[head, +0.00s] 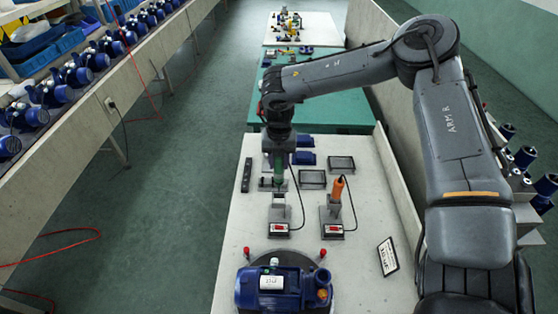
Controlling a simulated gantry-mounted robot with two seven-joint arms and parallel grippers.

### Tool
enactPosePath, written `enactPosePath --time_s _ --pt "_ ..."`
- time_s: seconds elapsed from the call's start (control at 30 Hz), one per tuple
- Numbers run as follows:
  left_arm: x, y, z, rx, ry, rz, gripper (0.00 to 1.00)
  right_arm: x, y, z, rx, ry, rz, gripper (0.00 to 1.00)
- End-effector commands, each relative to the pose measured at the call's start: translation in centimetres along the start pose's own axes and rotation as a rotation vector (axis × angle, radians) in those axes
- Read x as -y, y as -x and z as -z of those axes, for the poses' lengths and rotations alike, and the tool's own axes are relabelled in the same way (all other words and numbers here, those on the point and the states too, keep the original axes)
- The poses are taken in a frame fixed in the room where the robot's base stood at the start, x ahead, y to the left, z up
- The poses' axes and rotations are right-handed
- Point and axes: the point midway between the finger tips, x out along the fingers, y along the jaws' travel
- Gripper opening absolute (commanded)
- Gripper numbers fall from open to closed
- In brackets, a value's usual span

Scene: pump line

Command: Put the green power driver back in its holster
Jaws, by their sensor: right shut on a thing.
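The green power driver (279,170) is upright under my right gripper (279,158), which is shut on it. The driver stands over or just behind the left grey holster (279,214); I cannot tell whether its lower end is inside. A dark cable runs from the driver down to the holster's base. An orange driver (338,188) stands in the right holster (331,217). My left gripper is not in view.
A blue pump (272,286) sits at the front of the pale table (240,222). Black trays (312,179) lie behind the orange driver, near blue parts (303,158). A tilted sign (388,256) stands at right. A row of blue pumps lines the left conveyor (95,82).

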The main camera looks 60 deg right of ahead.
Motion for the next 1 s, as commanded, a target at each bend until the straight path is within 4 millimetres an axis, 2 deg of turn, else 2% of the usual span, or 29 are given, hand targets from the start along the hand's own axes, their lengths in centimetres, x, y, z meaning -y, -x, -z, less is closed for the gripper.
enactPosePath --time_s 0.27,1.0 --pt "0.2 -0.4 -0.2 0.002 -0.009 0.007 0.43 0.0 -0.4 0.0 0.0 0.0 -0.001 0.01" --pt "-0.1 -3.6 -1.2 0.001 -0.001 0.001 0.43 0.0 -4.0 0.0 0.0 0.0 -0.001 0.01"
